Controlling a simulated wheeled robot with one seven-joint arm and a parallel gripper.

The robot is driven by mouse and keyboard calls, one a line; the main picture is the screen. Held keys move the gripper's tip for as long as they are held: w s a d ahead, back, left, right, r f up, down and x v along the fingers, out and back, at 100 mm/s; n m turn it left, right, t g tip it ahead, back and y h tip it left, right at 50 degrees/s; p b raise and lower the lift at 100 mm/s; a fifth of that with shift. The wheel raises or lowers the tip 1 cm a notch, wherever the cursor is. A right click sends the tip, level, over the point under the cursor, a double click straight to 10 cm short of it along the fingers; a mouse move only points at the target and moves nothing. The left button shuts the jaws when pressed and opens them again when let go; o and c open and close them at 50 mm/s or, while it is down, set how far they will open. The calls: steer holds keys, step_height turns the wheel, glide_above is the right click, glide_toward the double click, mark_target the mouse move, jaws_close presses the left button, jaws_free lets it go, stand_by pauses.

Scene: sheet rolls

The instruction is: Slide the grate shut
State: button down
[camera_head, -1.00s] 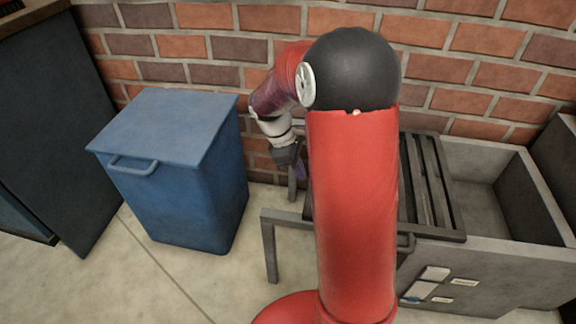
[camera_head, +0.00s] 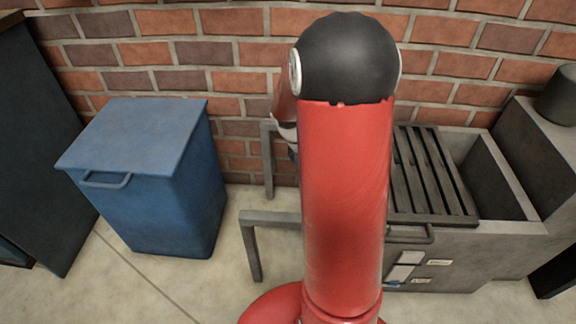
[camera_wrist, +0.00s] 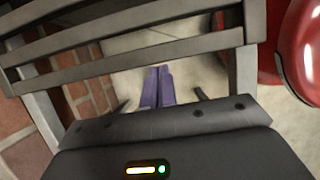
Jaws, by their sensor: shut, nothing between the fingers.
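The dark slatted grate (camera_head: 432,180) lies across the top of a grey concrete trough (camera_head: 500,245) in the head view. It covers part of the trough, and an open gap shows to its right. A handle (camera_head: 412,236) is on the front side near the grate. My arm hides the gripper and the grate's left part in the head view.
Grey rails on legs (camera_head: 249,250) extend left from the trough. A blue lidded bin (camera_head: 150,190) stands further left, with clear floor between. A brick wall (camera_head: 230,80) runs behind. A dark cylinder (camera_head: 556,95) stands at the far right.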

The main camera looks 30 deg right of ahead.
steer(key=s+d+p, duration=0.1)
steer(key=s+d, duration=0.2)
steer(key=d, duration=0.2)
steer(key=s+d+p, duration=0.1)
steer(key=s+d, duration=0.3)
steer(key=d, duration=0.1)
steer(key=s+d+p, duration=0.1)
steer(key=s+d, duration=0.2)
steer(key=d, duration=0.2)
steer(key=shift+s+d+p, duration=0.2)
steer(key=shift+s+p, duration=0.05)
steer(key=shift+p, duration=0.15)
